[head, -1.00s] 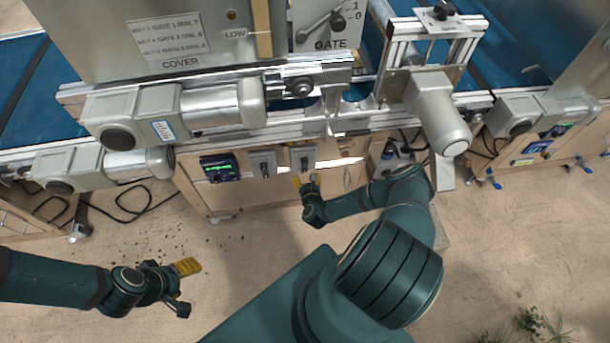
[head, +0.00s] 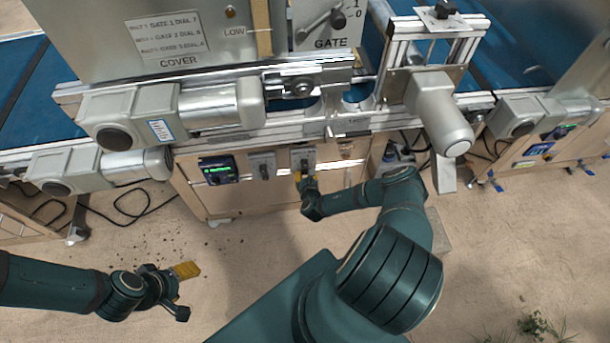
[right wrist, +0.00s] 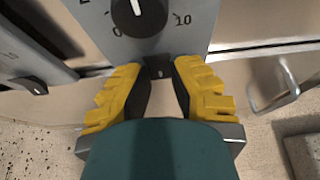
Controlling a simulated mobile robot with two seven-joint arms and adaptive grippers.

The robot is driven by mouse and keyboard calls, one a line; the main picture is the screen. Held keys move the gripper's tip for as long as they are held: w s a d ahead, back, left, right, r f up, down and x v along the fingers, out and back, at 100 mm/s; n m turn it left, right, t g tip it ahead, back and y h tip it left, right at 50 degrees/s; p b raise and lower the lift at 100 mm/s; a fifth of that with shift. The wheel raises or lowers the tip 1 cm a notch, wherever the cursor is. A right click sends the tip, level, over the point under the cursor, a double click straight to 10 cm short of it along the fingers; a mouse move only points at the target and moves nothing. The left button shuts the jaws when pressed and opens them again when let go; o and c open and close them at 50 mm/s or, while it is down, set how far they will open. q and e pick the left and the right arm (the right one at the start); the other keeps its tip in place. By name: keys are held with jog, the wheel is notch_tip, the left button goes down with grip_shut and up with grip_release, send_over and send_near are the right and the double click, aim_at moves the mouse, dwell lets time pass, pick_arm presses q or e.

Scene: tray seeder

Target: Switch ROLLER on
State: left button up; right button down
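Two grey control boxes sit on the front of the wooden cabinet, a left box (head: 262,165) and a right box (head: 302,158). No ROLLER label is readable. My right gripper (right wrist: 158,70) is in front of the right box's lower edge. In the right wrist view this grey panel (right wrist: 185,40) has a black dial (right wrist: 140,14) with a white pointer and a "10" mark. A small dark switch (right wrist: 159,71) below it lies between my open yellow fingertips; I cannot tell whether they touch it. My left gripper (head: 184,291) is open and empty, low at the left.
A display box (head: 218,170) with green digits is left of the control boxes. A metal handle (right wrist: 287,85) is right of my fingers. Motors (head: 440,115) and the conveyor frame overhang the cabinet. Cables (head: 130,208) lie on the floor; the floor in front is mostly clear.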

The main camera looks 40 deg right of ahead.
jog(key=shift+w+f+t+h+b, duration=0.1)
jog(key=shift+f+t+h+b, duration=0.2)
jog(key=shift+t+b, duration=0.4)
jog(key=shift+d+b, duration=0.1)
jog(key=shift+b, duration=0.4)
jog(key=shift+r+t+h, duration=0.1)
jog(key=shift+t+h, duration=0.3)
jog(key=shift+t, duration=0.2)
jog(key=c, duration=0.8)
grip_release()
